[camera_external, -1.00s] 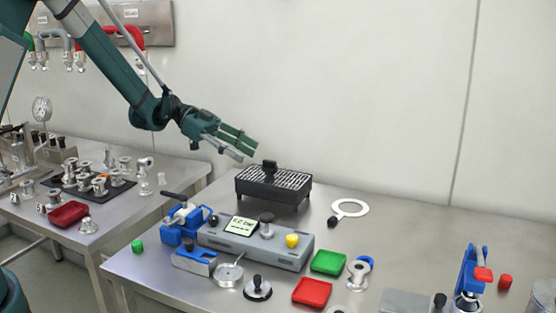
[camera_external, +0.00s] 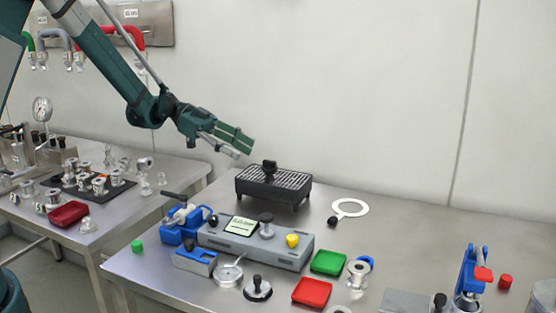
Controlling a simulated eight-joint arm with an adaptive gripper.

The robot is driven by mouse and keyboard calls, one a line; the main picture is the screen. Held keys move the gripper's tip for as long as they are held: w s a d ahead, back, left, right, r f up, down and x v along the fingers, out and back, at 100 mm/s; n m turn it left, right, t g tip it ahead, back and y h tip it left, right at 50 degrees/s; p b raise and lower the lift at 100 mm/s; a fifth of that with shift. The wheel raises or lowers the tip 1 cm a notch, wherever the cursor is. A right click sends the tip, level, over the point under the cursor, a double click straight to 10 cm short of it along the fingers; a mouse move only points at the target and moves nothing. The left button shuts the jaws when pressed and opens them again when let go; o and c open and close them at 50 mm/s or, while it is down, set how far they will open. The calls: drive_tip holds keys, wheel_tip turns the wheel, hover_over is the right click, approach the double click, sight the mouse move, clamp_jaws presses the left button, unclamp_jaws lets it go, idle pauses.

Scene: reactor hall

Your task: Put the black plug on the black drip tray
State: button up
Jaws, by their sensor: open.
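The black drip tray (camera_external: 252,190), a dark box with a light slatted top, stands at the back of the right table. A small black piece that looks like the black plug (camera_external: 269,167) sits upright on its slats, near the middle. My gripper (camera_external: 246,149) is open and empty, just above and to the left of this piece, apart from it. Its fingers point right and slightly down.
In front of the tray are a grey block (camera_external: 250,246) with a display, a blue clamp (camera_external: 184,222), a green dish (camera_external: 328,262) and a red dish (camera_external: 312,292). A white ring (camera_external: 351,207) lies right of the tray. The table's back right is clear.

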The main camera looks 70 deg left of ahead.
drive_tip(key=shift+d, duration=0.1)
drive_tip(key=s+d+r+n+g+y, duration=0.1)
drive_tip(key=s+d+r+n, duration=0.15)
drive_tip(key=d, duration=0.55)
drive_tip(key=s+d+r+n+g+y, duration=0.1)
drive_tip(key=s+d+r+y, duration=0.2)
drive_tip(key=d, duration=0.5)
drive_tip(key=s+d+r+n+g, duration=0.1)
drive_tip(key=s+d+r, duration=0.25)
drive_tip(key=d, duration=0.45)
drive_tip(key=s+d+n+y, duration=0.2)
drive_tip(key=s+d, duration=0.3)
drive_tip(key=s, duration=0.7)
drive_tip(key=s+d+n+y, duration=0.2)
drive_tip(key=s+d, duration=0.4)
drive_tip(key=s, duration=0.6)
drive_tip(key=shift+s+d+r+t+y, duration=0.15)
drive_tip(key=shift+d+r+t+y, duration=0.25)
drive_tip(key=shift+y, duration=0.4)
drive_tip(key=shift+a+f+n, duration=0.1)
drive_tip(key=shift+a+n, duration=0.05)
drive_tip(key=shift+n, duration=0.1)
drive_tip(key=shift+f+b, duration=0.2)
drive_tip(key=shift+b, duration=0.1)
